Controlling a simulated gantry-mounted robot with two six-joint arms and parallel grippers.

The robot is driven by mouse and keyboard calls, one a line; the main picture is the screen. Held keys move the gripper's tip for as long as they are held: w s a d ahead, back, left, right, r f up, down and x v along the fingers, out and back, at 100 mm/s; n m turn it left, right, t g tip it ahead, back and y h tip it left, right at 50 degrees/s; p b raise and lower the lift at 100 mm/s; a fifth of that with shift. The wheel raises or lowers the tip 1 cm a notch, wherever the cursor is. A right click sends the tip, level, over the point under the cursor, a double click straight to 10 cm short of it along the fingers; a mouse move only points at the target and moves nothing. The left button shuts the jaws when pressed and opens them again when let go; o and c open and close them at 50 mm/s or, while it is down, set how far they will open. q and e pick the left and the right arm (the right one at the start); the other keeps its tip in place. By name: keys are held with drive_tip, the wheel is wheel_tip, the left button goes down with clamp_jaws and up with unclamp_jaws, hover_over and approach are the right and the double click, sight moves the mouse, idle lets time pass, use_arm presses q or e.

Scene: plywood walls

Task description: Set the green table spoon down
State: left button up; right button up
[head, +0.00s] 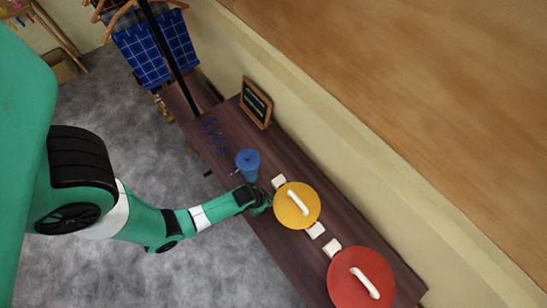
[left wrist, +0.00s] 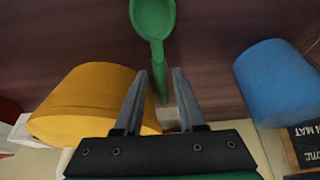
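The green table spoon (left wrist: 154,20) shows in the left wrist view with its bowl at the top edge and its handle running down between my fingers. My left gripper (left wrist: 160,75) is open, with a finger on each side of the handle and a gap on both sides. The spoon appears to lie on the dark wooden table (left wrist: 90,35); the exact contact is hard to see. In the head view my left gripper (head: 262,203) is low at the table's near edge, beside the yellow pot, and mostly hides the spoon. My right gripper is not in view.
The yellow pot (head: 290,213) stands close right of my left gripper; a blue cup (head: 248,163) stands just behind it. A red pot (head: 345,285) is farther right. A small framed sign (head: 256,103) stands at the back. Blue items (head: 213,134) lie farther left.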

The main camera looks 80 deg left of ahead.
use_arm(q)
drive_tip(key=shift+w+a+f, duration=0.1)
drive_tip(key=shift+w+f, duration=0.15)
drive_tip(key=shift+f, duration=0.35)
clamp_jaws()
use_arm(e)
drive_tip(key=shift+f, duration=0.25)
use_arm(q)
drive_tip(key=shift+r, duration=0.15)
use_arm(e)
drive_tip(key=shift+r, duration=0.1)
